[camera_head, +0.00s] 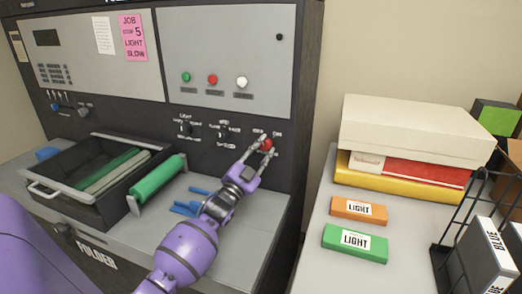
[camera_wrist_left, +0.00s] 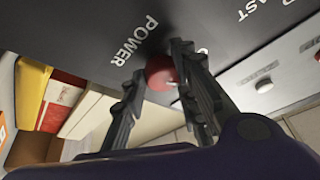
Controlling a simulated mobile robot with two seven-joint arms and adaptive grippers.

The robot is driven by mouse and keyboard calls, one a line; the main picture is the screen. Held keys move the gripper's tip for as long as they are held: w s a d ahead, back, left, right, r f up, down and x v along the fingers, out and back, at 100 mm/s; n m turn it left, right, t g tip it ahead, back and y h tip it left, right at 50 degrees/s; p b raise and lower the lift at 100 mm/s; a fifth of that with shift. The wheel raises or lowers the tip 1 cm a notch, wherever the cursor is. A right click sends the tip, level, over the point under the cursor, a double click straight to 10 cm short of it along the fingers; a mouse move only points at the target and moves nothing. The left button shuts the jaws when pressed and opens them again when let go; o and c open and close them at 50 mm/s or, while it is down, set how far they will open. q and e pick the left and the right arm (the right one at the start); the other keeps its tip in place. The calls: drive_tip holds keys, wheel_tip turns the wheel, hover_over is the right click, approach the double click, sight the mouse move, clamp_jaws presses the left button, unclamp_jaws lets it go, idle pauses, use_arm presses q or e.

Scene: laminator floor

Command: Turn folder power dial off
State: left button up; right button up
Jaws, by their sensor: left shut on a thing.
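The folder machine (camera_head: 97,256) has a dark front panel with a red power dial (camera_head: 266,145) at its lower right. The dial also shows in the left wrist view (camera_wrist_left: 161,72), beside the word POWER. My left gripper (camera_head: 262,143) has its two fingers around the red dial, one on each side, and is shut on it. In the left wrist view the fingers (camera_wrist_left: 158,68) flank the dial. The dial's pointer position is hidden. My right gripper is not in view.
Other dials (camera_head: 185,127) sit left of the power dial. A black tray (camera_head: 75,200) and a green roller (camera_head: 158,179) stand on the machine's grey ledge. A side table holds a cream box (camera_head: 415,130), orange and green LIGHT blocks (camera_head: 355,243) and a wire rack (camera_head: 470,215).

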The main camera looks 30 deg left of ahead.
use_arm(q)
drive_tip(key=n+y, duration=0.1)
drive_tip(key=n, duration=0.1)
drive_tip(key=n+y, duration=0.1)
drive_tip(key=n, duration=0.2)
drive_tip(key=d+n+y+p, duration=0.1)
drive_tip(key=n, duration=0.1)
drive_tip(key=shift+w+f, duration=0.1)
drive_tip(key=shift+f, duration=0.3)
drive_tip(key=shift+n+y, duration=0.4)
drive_tip(key=shift+n, duration=0.1)
drive_tip(key=shift+r, duration=0.1)
drive_tip(key=o, duration=0.9)
drive_tip(key=shift+c, duration=0.2)
drive_tip(key=shift+o, duration=0.7)
drive_tip(key=shift+d+r, duration=0.1)
drive_tip(key=shift+d, duration=0.05)
drive_tip(key=shift+a+r, duration=0.1)
drive_tip(key=shift+a, duration=0.1)
drive_tip(key=v, duration=1.2)
